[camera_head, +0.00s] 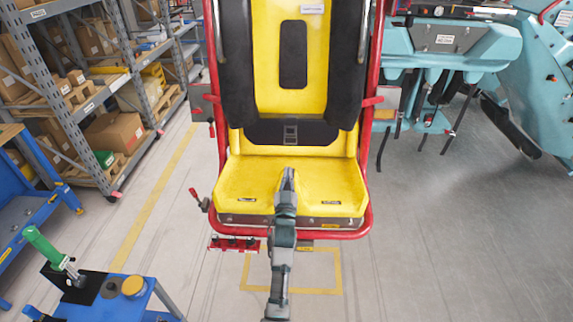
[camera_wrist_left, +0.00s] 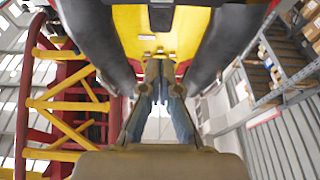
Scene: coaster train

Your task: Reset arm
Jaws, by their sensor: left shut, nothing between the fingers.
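My left gripper (camera_head: 288,178) is in front of the yellow seat of a coaster car (camera_head: 335,185), its tip overlapping the seat cushion in the head view. Its fingers are together with nothing between them. In the left wrist view the same gripper (camera_wrist_left: 160,72) points toward the yellow seat back (camera_wrist_left: 160,30), between the two dark shoulder pads (camera_wrist_left: 205,45). I cannot tell whether the gripper touches the seat. My right gripper is not in view.
A red frame (camera_head: 370,110) surrounds the seat. A blue stand (camera_head: 105,308) with a green-handled tool (camera_head: 48,246) is at the lower left. Shelves with boxes (camera_head: 115,132) stand at the left, teal machinery (camera_head: 450,60) at the upper right. The floor at right is clear.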

